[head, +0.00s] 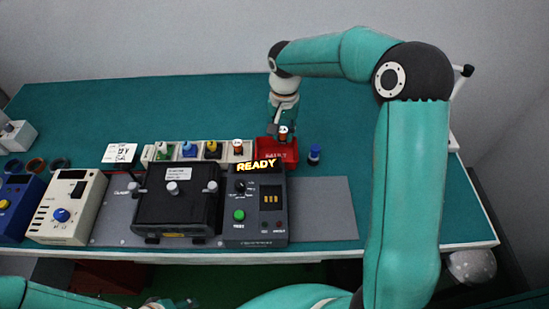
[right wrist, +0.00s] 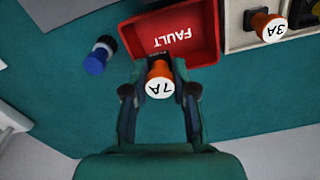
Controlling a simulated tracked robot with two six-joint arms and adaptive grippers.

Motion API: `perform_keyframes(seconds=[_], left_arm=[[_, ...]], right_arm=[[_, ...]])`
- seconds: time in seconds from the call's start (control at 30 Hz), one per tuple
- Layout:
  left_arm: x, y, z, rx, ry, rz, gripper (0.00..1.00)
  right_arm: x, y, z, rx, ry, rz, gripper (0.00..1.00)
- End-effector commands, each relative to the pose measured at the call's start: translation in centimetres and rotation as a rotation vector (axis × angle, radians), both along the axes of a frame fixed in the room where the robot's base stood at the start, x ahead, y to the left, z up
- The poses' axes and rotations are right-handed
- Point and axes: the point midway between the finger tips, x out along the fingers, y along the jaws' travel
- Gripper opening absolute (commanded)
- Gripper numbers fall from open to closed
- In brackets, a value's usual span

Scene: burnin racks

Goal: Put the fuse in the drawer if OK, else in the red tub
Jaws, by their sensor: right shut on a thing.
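My right gripper (head: 283,126) is shut on an orange fuse with a white cap marked 7A; the fuse (right wrist: 159,85) shows between the fingers in the right wrist view. In the head view the fuse (head: 283,131) is at the red tub (head: 291,152), near its back edge. The tub, marked FAULT, also shows in the right wrist view (right wrist: 205,45) and looks empty. The fuse's lower end is hidden, so I cannot tell its height. My left gripper (head: 158,303) is partly cut off at the bottom edge. I cannot make out a drawer clearly.
A dark tester (head: 256,215) displays READY and has a green button. Left of it stand a black fixture (head: 177,205) and a cream box (head: 65,205). A row of coloured fuses, one orange (head: 238,147), stands behind.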

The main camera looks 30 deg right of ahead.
Motion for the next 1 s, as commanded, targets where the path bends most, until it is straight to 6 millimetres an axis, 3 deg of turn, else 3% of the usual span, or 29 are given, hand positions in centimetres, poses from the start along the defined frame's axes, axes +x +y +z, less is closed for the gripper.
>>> perform_keyframes(seconds=[0.27, 0.3, 0.47, 0.8, 1.0], left_arm=[[0.0, 0.0, -0.1, 0.0, 0.0, 0.0, 0.56], [0.0, 0.0, -0.1, 0.0, 0.0, 0.0, 0.56], [0.0, 0.0, -0.1, 0.0, 0.0, 0.0, 0.56], [0.0, 0.0, -0.1, 0.0, -0.001, 0.0, 0.56], [0.0, 0.0, 0.0, 0.0, 0.0, 0.0, 0.56]], right_arm=[[0.0, 0.0, -0.2, 0.0, 0.0, -0.001, 0.02], [0.0, 0.0, -0.2, 0.0, 0.0, -0.001, 0.29], [0.0, -0.1, -0.2, 0.0, 0.0, -0.002, 0.55], [0.0, -0.1, 0.0, 0.0, 0.0, -0.002, 0.55], [0.1, -0.1, 1.9, 0.0, -0.004, -0.004, 0.55]])
